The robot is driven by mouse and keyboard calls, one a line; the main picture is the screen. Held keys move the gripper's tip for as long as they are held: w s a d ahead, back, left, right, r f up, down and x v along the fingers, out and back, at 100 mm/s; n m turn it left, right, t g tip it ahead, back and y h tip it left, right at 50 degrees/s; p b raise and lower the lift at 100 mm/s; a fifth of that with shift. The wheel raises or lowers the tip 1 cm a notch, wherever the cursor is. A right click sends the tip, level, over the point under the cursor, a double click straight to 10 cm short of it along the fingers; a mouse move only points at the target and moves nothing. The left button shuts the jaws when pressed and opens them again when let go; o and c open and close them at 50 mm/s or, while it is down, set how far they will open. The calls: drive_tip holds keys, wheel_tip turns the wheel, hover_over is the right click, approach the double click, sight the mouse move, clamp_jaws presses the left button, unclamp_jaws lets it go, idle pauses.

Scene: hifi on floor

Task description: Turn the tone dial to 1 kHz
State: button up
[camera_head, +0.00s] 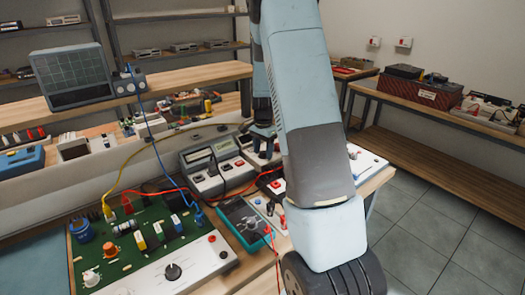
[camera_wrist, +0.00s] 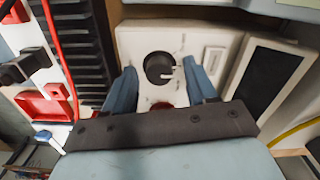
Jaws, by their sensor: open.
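In the wrist view a round black dial (camera_wrist: 159,68) with a light pointer sits on a white panel (camera_wrist: 135,40). The pointer is on its lower right side. My gripper (camera_wrist: 160,88) is open, its two blue fingers either side of the dial's lower area and apart from it. A red part (camera_wrist: 162,105) lies below the dial, partly hidden by my gripper. I cannot read any scale marks. In the head view my gripper (camera_head: 262,135) reaches down over the bench equipment, and my arm hides much of what is around it.
A dark screen panel (camera_wrist: 272,80) stands right of the dial, and a black ribbed part and red cable (camera_wrist: 55,45) lie left. In the head view a green circuit board (camera_head: 130,245), a teal meter (camera_head: 243,222) and loose cables crowd the bench.

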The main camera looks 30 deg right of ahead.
sight(263, 152)
wheel_tip(263, 152, up, 14)
drive_tip(key=shift+f, duration=0.15)
idle(0.4)
idle(0.4)
drive_tip(key=s+a+r+n+t, duration=0.3)
drive_tip(key=s+a+r+n, duration=0.45)
drive_tip(key=s+r, duration=0.6)
drive_tip(key=s+a+n+t, duration=0.1)
drive_tip(key=s+a+n, duration=0.2)
drive_tip(key=s, duration=0.6)
drive_tip(key=s+a+n+t, duration=0.1)
drive_tip(key=s+a+n, duration=0.2)
drive_tip(key=s, duration=0.7)
drive_tip(key=shift+a+t, duration=0.3)
drive_tip(key=shift+a, duration=0.4)
drive_tip(key=shift+s, duration=0.1)
